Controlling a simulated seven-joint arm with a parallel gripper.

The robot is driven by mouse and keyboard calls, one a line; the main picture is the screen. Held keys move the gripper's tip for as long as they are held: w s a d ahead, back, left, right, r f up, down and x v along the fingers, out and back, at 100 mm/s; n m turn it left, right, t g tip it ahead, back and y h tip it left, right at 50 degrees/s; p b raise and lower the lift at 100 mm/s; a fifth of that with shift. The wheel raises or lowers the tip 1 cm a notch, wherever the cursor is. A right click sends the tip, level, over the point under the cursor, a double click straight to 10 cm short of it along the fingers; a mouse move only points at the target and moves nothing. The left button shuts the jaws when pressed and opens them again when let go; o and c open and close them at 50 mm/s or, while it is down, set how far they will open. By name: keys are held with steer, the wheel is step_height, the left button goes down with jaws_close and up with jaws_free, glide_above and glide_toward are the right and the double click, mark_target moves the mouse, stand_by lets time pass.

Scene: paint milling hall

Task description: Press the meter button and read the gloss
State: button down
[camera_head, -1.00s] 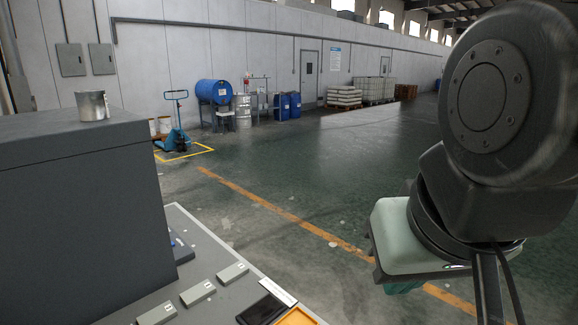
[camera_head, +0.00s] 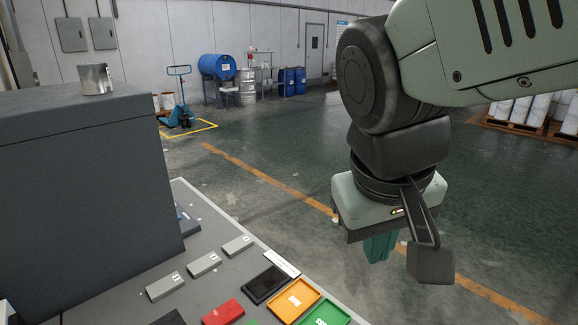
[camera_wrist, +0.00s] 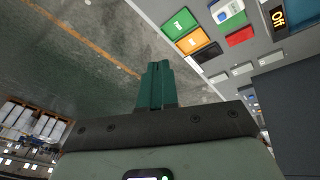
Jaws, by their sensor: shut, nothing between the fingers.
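My gripper (camera_head: 380,250) hangs from the arm beyond the right edge of the worktable (camera_head: 205,224), above the floor. In the wrist view its teal fingers (camera_wrist: 157,85) are together and hold nothing. A small white and blue device (camera_wrist: 228,11), possibly the meter, lies on the table at the top of the wrist view. I cannot make out its button. A dark panel with orange "Off" lettering (camera_wrist: 278,17) shows at the top right edge of that view. No gloss reading is legible. The gripper is apart from all of these.
An orange tray (camera_head: 282,307), a green tray (camera_head: 342,320), a black pad (camera_head: 266,283), a red block (camera_head: 223,312) and grey labelled blocks (camera_head: 203,264) lie on the table. A large dark cabinet (camera_head: 85,190) with a metal can (camera_head: 95,79) stands left. Open floor lies right.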

steer(key=w+a+f+n+h, duration=0.3)
steer(key=w+a+f+n, duration=0.1)
steer(key=a+f, duration=0.4)
steer(key=w+a+f+n+h, duration=0.4)
steer(key=a+f+n, duration=0.2)
steer(key=f, duration=0.7)
steer(key=shift+a+f+n, duration=0.25)
steer(key=shift+a+n, duration=0.15)
steer(key=shift+a, duration=0.65)
steer(key=shift+w, duration=0.1)
steer(key=shift+f, duration=4.4)
steer(key=shift+f, duration=0.4)
